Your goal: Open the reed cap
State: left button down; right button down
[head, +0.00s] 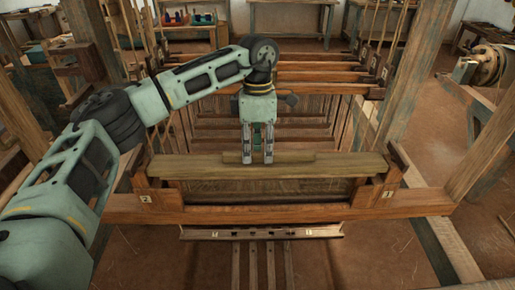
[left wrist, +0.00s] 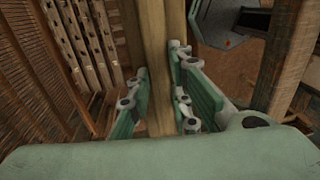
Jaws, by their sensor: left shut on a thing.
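The reed cap (head: 350,166) is a long, level wooden bar across the front of the loom, with a raised grip strip (head: 297,157) at its middle. My left gripper (head: 258,158) points down at the cap's middle and is shut on it. In the left wrist view the wooden cap (left wrist: 157,45) runs between the two fingers (left wrist: 160,88), one on each side. The reed (head: 270,186) shows as a dark band below the cap. Whether the cap touches the reed is hard to tell. My right gripper is out of view.
Wooden end blocks with small white labels (head: 146,198) (head: 388,194) flank the cap. A lower cross beam (head: 270,213) lies in front. Harness bars and threads (head: 320,76) fill the space behind. An upright post (head: 487,150) stands at the right.

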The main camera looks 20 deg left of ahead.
pick_arm(q)
jog(key=shift+w+a+r+g+h+p, duration=0.25)
jog(key=shift+w+g+p, duration=0.2)
jog(key=shift+g+p, duration=0.15)
jog(key=shift+w+a+r+g+h+p, duration=0.1)
jog(key=shift+w+r+g+h+p, duration=0.15)
jog(key=shift+w+g+p, duration=0.3)
jog(key=shift+s, duration=0.15)
